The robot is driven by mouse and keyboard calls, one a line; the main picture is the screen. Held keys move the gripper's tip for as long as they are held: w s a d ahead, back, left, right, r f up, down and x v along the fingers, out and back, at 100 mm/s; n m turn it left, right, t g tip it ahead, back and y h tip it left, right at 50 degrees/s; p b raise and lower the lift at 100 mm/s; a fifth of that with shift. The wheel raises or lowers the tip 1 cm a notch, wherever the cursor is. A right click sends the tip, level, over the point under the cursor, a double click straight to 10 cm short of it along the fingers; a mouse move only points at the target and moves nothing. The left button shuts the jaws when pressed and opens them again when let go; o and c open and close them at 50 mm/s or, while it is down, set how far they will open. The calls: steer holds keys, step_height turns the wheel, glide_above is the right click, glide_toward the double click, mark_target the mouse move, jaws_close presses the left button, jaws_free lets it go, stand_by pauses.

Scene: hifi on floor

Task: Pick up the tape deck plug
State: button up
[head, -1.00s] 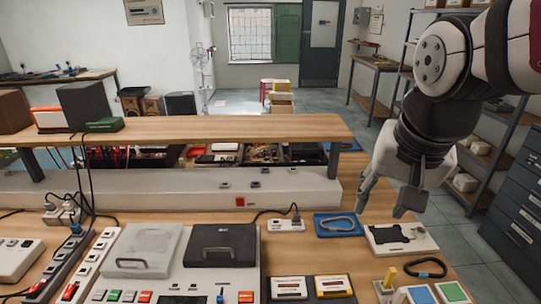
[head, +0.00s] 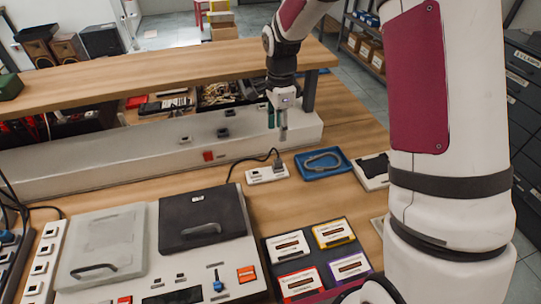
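The tape deck plug (head: 277,160) is dark and stands in a small white socket block (head: 263,175) on the bench. Its black cable (head: 243,160) curves left and down to the tape deck (head: 150,265), a pale unit with one grey lid and one black lid. My gripper (head: 277,129) hangs fingers-down just above and behind the plug, in front of the long pale raceway. Its two fingers look apart, with nothing visible between them. It does not appear to touch the plug, though the exact depth gap is hard to judge.
A blue tray (head: 321,172) with a grey looped strap lies right of the socket block. Several cassettes sit in a dark holder (head: 262,262) in front. The pale raceway (head: 120,158) and wooden shelf (head: 150,75) run behind. My arm hides the bench's right side.

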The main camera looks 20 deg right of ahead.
mark_target(278, 160)
step_height(278, 160, down, 14)
steer(key=b, duration=0.5)
steer(key=shift+w, duration=0.15)
jaws_close()
